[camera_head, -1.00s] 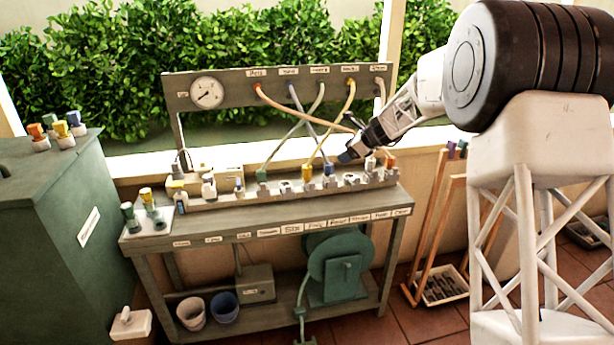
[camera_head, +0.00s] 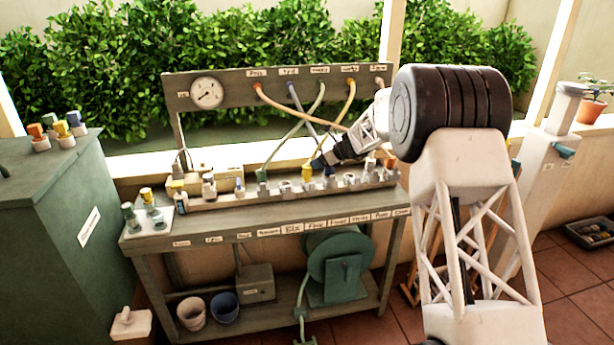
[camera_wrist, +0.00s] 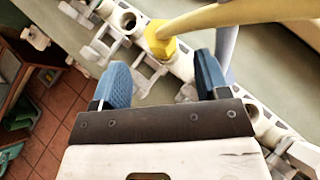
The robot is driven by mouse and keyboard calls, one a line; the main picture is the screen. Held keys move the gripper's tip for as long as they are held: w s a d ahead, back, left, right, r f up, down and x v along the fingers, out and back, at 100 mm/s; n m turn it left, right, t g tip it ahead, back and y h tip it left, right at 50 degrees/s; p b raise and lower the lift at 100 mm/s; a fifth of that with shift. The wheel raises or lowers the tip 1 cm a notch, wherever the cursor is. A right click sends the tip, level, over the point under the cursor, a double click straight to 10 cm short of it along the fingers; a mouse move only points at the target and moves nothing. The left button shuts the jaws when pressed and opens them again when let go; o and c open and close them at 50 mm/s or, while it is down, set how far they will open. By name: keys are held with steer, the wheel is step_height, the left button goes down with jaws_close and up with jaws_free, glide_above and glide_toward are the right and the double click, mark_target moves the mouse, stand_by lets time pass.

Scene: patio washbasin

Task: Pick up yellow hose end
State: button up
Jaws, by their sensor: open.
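The yellow hose end (camera_wrist: 160,42) is a yellow hexagonal fitting on a yellow hose. It sits at the white rack (camera_wrist: 130,22) of holders, just beyond my fingertips in the wrist view. In the head view the yellow hose end (camera_head: 307,172) is in the row on the bench, just left of my gripper. My gripper (camera_wrist: 160,74) is open and empty, with its blue fingertips spread to either side below the fitting in the picture. My gripper (camera_head: 319,162) also shows in the head view. The fingers do not visibly touch the fitting.
A bluish-grey hose (camera_wrist: 226,50) stands close to the right finger. Several hoses cross between the upper panel (camera_head: 235,92) and the rack. A green hose end (camera_head: 262,175) sits farther left. The front of the bench top (camera_head: 225,222) is clear.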

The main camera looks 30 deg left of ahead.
mark_target(308, 167)
steer(key=shift+a+f, duration=0.1)
steer(key=shift+x, duration=1.2)
steer(key=shift+x, duration=2.55)
steer(key=c, duration=1.1)
steer(key=shift+o, duration=0.2)
